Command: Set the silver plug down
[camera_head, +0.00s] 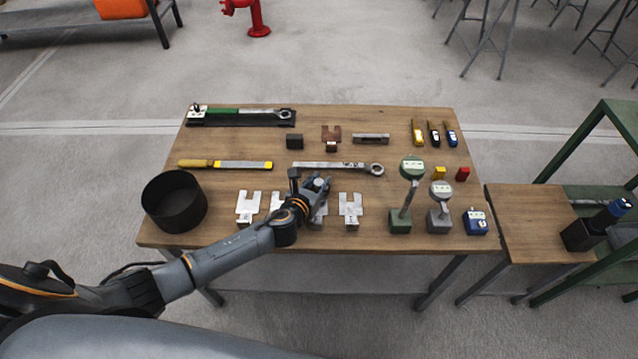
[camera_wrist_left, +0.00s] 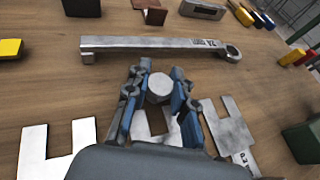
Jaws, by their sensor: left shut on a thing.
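My left gripper (camera_head: 314,184) reaches in over the front middle of the wooden table. In the left wrist view the two blue-grey fingers (camera_wrist_left: 156,90) are shut on the silver plug (camera_wrist_left: 160,86), a short round piece with a flat top between the fingertips. The plug is above or near a notched silver plate; I cannot tell if its lower end touches anything, as the gripper hides it. My right gripper is not in view.
Notched silver plates (camera_head: 349,207) line the table's front edge around my gripper. A large wrench (camera_head: 330,167) lies just behind. A black round bin (camera_head: 174,203) stands left; dial gauges (camera_head: 407,190) stand right. Bare wood (camera_head: 370,242) shows along the front edge.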

